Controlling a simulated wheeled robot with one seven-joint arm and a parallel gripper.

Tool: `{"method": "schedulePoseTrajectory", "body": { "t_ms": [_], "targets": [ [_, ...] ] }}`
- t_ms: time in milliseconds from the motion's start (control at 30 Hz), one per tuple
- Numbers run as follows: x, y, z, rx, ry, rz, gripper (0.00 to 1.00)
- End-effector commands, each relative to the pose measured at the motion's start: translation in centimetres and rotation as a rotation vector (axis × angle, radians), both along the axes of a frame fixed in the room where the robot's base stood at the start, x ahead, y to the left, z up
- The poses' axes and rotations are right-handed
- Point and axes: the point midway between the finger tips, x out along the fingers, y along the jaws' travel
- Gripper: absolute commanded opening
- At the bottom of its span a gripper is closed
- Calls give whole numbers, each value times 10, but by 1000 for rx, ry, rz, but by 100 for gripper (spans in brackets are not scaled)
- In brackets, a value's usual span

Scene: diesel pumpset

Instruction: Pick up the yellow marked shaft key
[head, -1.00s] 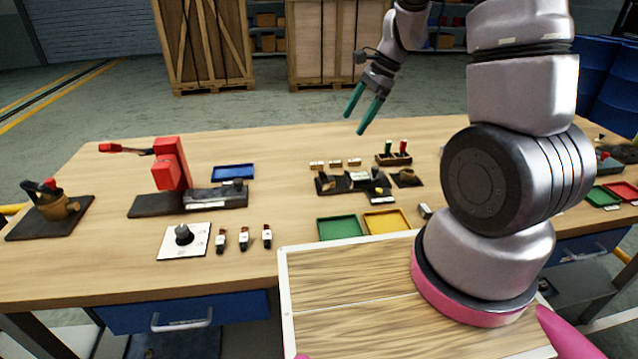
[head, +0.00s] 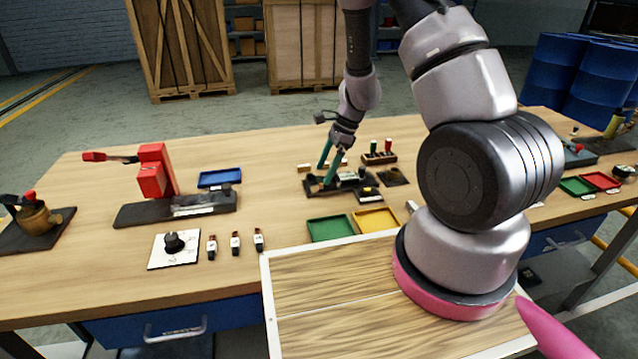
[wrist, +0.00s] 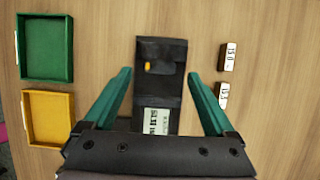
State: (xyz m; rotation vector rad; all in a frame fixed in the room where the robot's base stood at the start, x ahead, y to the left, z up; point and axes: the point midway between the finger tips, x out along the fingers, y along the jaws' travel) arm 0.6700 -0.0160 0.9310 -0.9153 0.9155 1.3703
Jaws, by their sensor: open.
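In the wrist view a small yellow mark (wrist: 148,67), which looks like the marked shaft key, lies on the dark fixture (wrist: 172,52). The key's outline is hard to tell from the dark surface. My gripper (wrist: 158,73) is open, with its green fingers on either side of the fixture and the yellow mark between them, nearer the left finger. In the head view my gripper (head: 325,176) points down over the left end of the fixture (head: 312,190). The key cannot be made out there. Nothing is between the fingers' grip.
The green tray (head: 330,239) and yellow tray (head: 375,229) lie in front of the fixture. A labelled pale block (wrist: 228,57) and another (wrist: 222,95) lie behind it. A holder with red and green pegs (head: 380,158) stands behind right. A red press (head: 152,172) stands left.

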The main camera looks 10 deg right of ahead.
Motion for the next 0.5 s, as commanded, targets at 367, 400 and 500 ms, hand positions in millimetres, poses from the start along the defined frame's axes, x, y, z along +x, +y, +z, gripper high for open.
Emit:
{"method": "schedulePoseTrajectory", "body": {
  "t_ms": [367, 400, 500],
  "targets": [
    [1, 10, -25, 0, -1, 1, 90],
    [1, 10, -25, 0, -1, 1, 90],
    [1, 10, -25, 0, -1, 0, 71]
  ]
}}
